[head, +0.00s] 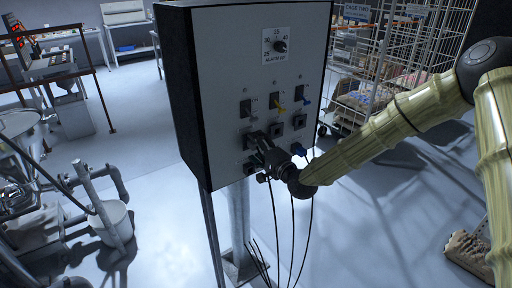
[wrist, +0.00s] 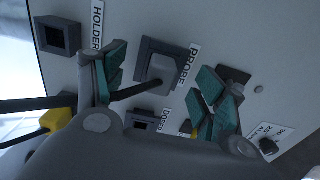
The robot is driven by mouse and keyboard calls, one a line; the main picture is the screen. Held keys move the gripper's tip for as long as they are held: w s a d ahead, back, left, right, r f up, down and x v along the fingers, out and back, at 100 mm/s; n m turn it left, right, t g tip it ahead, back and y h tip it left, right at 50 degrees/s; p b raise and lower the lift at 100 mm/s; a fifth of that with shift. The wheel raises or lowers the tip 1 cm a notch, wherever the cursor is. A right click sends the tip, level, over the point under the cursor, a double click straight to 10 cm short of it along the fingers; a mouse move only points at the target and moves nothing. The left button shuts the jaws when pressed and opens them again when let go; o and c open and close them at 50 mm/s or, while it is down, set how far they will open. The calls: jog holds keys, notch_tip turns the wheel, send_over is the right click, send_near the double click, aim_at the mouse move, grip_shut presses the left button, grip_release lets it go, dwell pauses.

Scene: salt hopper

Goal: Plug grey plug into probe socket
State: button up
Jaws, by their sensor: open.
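In the wrist view a grey plug (wrist: 158,65) sits at the square socket beside the PROBE label (wrist: 187,66). It looks pushed in, but its seating depth cannot be told. Its black cable runs off to the left past one finger. My gripper (wrist: 162,86) is open, with its green-padded fingers on either side of the plug and apart from it. In the head view my gripper (head: 258,150) is at the lower left of the panel (head: 225,60) and hides much of the plug there.
A HOLDER socket (wrist: 60,37) is empty beside the probe socket. Another socket (wrist: 141,121) lies close by. A yellow piece (wrist: 61,122) is near the left finger. Black cables (head: 291,225) hang below the panel. A wire cage (head: 400,50) stands behind at right.

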aim_at(257, 147)
jog(key=shift+v, duration=2.7)
jog(key=v, duration=1.2)
jog(key=s+f+n+g+h, duration=0.1)
jog(key=s+f+g, duration=0.1)
jog(key=s+f, duration=0.45)
jog(key=s+d+f+n+g+h, duration=0.1)
jog(key=s+f+n+g+h, duration=0.15)
jog(key=f, duration=0.75)
jog(key=s+f+n+g+h, duration=0.1)
jog(key=s+f+g, duration=0.3)
jog(key=f, duration=0.5)
jog(key=s+d+f+n+g+h, duration=0.2)
jog(key=s+d+f, duration=0.2)
jog(key=s, duration=0.5)
jog(key=s+d+f+n+g+h, duration=0.2)
jog(key=s+d+f, duration=0.2)
jog(key=s, duration=0.4)
jog(key=s+d+f+n+g+h, duration=0.2)
jog(key=s+d+f, duration=0.3)
jog(key=s, duration=0.4)
jog(key=shift+s+f, duration=0.3)
jog(key=shift+f, duration=0.15)
